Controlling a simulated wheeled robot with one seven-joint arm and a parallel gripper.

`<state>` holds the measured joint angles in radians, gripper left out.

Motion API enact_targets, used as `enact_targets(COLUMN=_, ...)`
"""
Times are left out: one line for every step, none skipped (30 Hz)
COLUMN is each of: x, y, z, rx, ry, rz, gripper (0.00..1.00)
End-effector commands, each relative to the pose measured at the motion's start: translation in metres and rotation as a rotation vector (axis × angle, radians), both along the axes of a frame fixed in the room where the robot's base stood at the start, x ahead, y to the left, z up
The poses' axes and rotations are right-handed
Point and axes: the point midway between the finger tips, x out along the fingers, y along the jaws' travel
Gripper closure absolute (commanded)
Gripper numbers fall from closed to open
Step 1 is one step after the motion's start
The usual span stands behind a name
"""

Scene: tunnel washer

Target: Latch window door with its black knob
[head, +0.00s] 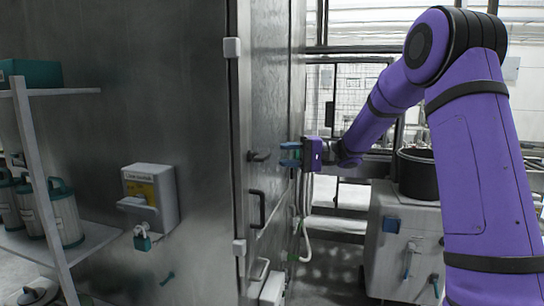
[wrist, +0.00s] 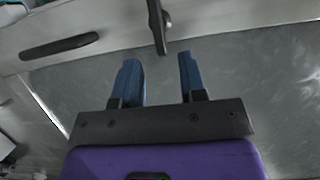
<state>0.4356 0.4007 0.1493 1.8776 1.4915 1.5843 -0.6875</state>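The window door (head: 268,100) is a tall steel panel seen at a steep angle in the head view; whether it is fully closed I cannot tell. Its black knob (head: 258,156) is a small dark lever sticking out from the door. In the wrist view the knob (wrist: 157,25) lies just beyond the fingertips, roughly in line with the gap between them. My gripper (head: 284,154) has blue fingers and is open and empty, pointing at the knob from the right. The wrist view shows the fingers spread (wrist: 157,58), apart from the knob.
A black handle (head: 257,208) sits on the door below the knob; it also shows in the wrist view (wrist: 58,46). A white-framed shelf (head: 70,240) with canisters stands at left. A grey cabinet (head: 405,245) bearing a black pot (head: 416,172) stands at right.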

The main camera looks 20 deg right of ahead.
Motion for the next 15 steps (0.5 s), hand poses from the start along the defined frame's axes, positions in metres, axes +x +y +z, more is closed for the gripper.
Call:
enact_targets(x=-0.002, y=-0.01, z=0.0, rx=-0.001, ry=0.0, rz=-0.004, gripper=0.62)
enact_targets(x=-0.003, y=-0.015, z=-0.001, rx=-0.001, ry=0.0, rz=-0.004, gripper=0.62)
enact_targets(x=-0.005, y=-0.021, z=-0.001, rx=-0.001, ry=0.001, rz=-0.003, gripper=0.62)
enact_targets(x=-0.005, y=-0.025, z=0.0, rx=0.0, ry=0.0, rz=-0.003, gripper=0.62)
enact_targets(x=-0.006, y=-0.029, z=0.0, rx=0.0, ry=0.0, rz=-0.003, gripper=0.62)
enact_targets(x=-0.007, y=-0.033, z=-0.001, rx=-0.001, ry=0.0, rz=-0.003, gripper=0.62)
enact_targets(x=-0.008, y=-0.035, z=0.0, rx=0.0, ry=0.0, rz=-0.003, gripper=0.62)
enact_targets(x=-0.009, y=-0.038, z=0.0, rx=0.0, ry=0.0, rz=-0.002, gripper=0.62)
enact_targets(x=-0.009, y=-0.04, z=0.0, rx=0.0, ry=0.0, rz=-0.001, gripper=0.62)
enact_targets(x=-0.01, y=-0.041, z=0.0, rx=-0.001, ry=0.0, rz=0.0, gripper=0.62)
enact_targets(x=-0.01, y=-0.042, z=0.0, rx=-0.001, ry=0.0, rz=0.0, gripper=0.62)
enact_targets(x=-0.01, y=-0.043, z=0.0, rx=-0.001, ry=0.0, rz=0.0, gripper=0.62)
enact_targets(x=-0.01, y=-0.044, z=0.0, rx=-0.001, ry=0.0, rz=0.0, gripper=0.62)
enact_targets(x=-0.01, y=-0.044, z=0.0, rx=-0.001, ry=0.0, rz=0.0, gripper=0.62)
enact_targets(x=-0.01, y=-0.044, z=0.0, rx=-0.001, ry=0.0, rz=0.0, gripper=0.62)
